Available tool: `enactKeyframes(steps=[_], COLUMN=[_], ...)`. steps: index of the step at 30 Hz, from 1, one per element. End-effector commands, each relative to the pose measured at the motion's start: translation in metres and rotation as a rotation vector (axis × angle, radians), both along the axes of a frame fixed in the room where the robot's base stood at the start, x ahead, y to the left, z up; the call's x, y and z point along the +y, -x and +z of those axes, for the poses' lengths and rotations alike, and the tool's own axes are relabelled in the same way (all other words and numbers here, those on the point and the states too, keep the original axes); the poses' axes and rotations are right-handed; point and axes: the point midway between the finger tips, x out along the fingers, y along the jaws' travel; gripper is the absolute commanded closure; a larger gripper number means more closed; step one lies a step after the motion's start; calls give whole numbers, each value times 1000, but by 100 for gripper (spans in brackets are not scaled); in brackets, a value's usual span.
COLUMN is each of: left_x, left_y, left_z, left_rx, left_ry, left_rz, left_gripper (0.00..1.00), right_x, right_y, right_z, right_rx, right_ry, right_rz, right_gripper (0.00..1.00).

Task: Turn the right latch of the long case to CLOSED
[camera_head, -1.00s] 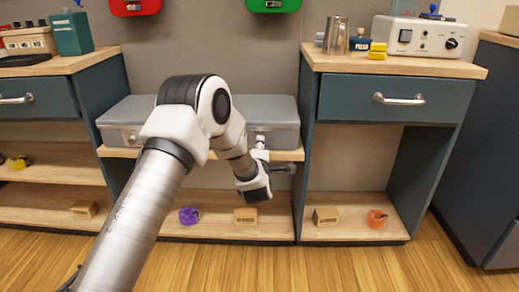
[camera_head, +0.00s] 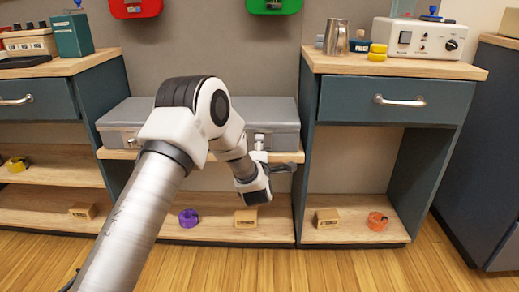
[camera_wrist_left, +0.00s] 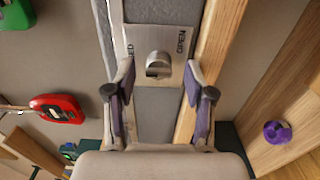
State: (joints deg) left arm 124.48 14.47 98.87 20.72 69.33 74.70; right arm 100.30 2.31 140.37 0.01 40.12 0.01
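The long grey case (camera_head: 235,108) lies shut on the middle unit's wooden shelf, partly hidden behind my left arm. My left gripper (camera_head: 266,154) is at the right part of its front. My right gripper is not in view.
Below the case, a lower shelf holds a purple tape roll (camera_head: 188,217) and a small wooden block (camera_head: 246,217). A drawer cabinet (camera_head: 397,100) stands close on the right. Red (camera_head: 135,8) and green (camera_head: 274,5) cases hang on the wall above.

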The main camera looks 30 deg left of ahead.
Motion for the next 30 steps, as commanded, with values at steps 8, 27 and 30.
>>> enactKeyframes(steps=[8, 27, 30], left_x=[-4, -63, -63], left_y=[5, 103, 103], left_z=[0, 0, 0], left_rx=[1, 0, -1], left_ry=[-1, -1, -1], left_rz=[-1, 0, 0], left_gripper=[46, 46, 46], right_x=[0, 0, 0], right_y=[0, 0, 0], right_z=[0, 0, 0], right_rx=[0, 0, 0], right_ry=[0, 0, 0], right_rz=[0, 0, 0], right_gripper=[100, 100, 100])
